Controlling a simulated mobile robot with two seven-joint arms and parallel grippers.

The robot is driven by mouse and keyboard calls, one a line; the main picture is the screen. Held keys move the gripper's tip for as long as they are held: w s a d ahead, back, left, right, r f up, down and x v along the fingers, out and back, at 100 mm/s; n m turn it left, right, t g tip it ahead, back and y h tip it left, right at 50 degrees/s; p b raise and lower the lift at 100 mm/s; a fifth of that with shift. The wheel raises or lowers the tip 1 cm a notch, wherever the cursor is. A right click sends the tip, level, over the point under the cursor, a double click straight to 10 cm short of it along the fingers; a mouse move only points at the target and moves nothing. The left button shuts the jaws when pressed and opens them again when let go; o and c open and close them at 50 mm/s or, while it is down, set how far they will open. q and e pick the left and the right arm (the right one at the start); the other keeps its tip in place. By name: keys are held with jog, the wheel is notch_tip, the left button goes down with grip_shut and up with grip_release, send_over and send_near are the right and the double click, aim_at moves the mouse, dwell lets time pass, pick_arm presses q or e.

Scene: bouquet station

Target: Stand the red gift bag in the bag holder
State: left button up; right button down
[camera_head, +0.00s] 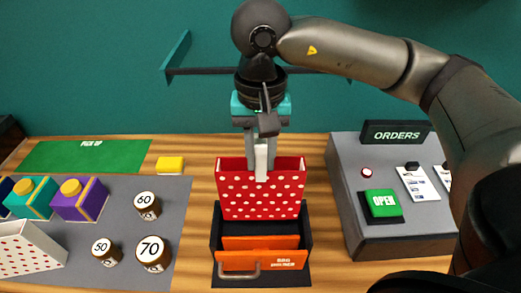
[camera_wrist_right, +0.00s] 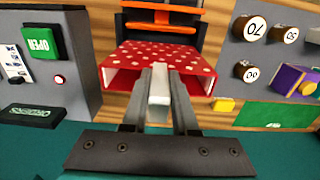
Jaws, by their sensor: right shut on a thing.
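The red gift bag (camera_head: 238,200) with white dots is upright in the head view, its open top facing up. My right gripper (camera_head: 262,165) is shut on the bag's upper edge at a white tab. In the right wrist view the gripper (camera_wrist_right: 158,85) also holds the red bag (camera_wrist_right: 128,58). The bag holder (camera_head: 215,240) is a dark frame with an orange front part (camera_head: 285,243). The bag's lower edge overlaps the holder's back in the head view; I cannot tell whether it is inside or above it. My left gripper is not in view.
At the right stands a grey console (camera_head: 400,240) with a green OPEN button (camera_head: 383,203). At the left, a grey mat (camera_head: 190,215) bears several numbered jars, coloured boxes and a white dotted bag (camera_head: 30,247). A yellow block (camera_head: 170,164) and green PICK UP mat (camera_head: 80,156) lie behind.

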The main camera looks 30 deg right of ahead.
aim_at(261, 182)
jog(key=shift+f+b, duration=1.15)
jog(key=shift+f, duration=1.3)
jog(key=shift+f+b, duration=1.65)
jog(key=shift+b, duration=0.35)
jog(key=c, duration=0.6)
grip_release()
jog(key=shift+r, duration=0.1)
notch_tip(261, 182, up, 15)
jog(key=shift+r+p, duration=0.1)
jog(key=shift+p, duration=1.05)
